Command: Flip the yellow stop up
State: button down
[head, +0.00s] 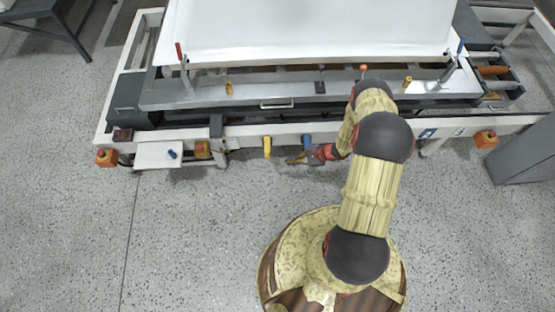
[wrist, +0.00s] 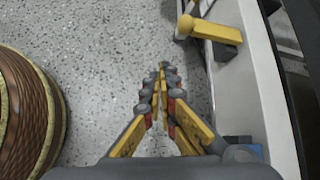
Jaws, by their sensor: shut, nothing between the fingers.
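The yellow stop (head: 267,147) sits on the front white rail of the machine, left of my gripper in the head view. In the wrist view the yellow stop (wrist: 214,31) shows at the upper right, a yellow bar with a rounded knob at its left end. My gripper (head: 291,161) is beside the rail on its near side, over the floor. In the wrist view my gripper (wrist: 163,68) has its fingers together with nothing between them, and it is apart from the stop. Nothing hides the stop.
A blue stop (head: 307,141) sits on the rail close to my gripper; part of it shows in the wrist view (wrist: 248,150). Yellow-orange boxes with red buttons (head: 106,157) hang at the machine's front. The grey floor (head: 180,230) before it is clear.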

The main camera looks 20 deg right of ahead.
aim_at(267, 148)
jog(key=w+d, duration=0.1)
jog(key=w+d+t, duration=0.1)
jog(key=w, duration=0.1)
jog(key=shift+d+r+h, duration=0.1)
jog(key=shift+d+h, duration=0.05)
jog(key=shift+h, duration=0.15)
jog(key=b+x, duration=0.4)
jog(key=x, duration=0.6)
jog(key=shift+s+a+r, duration=0.15)
jog(key=shift+a+r, duration=0.4)
jog(key=shift+r, duration=0.3)
jog(key=shift+s+a+r, duration=0.15)
jog(key=shift+a+r, duration=0.35)
jog(key=shift+r, duration=0.3)
jog(key=shift+r, duration=0.1)
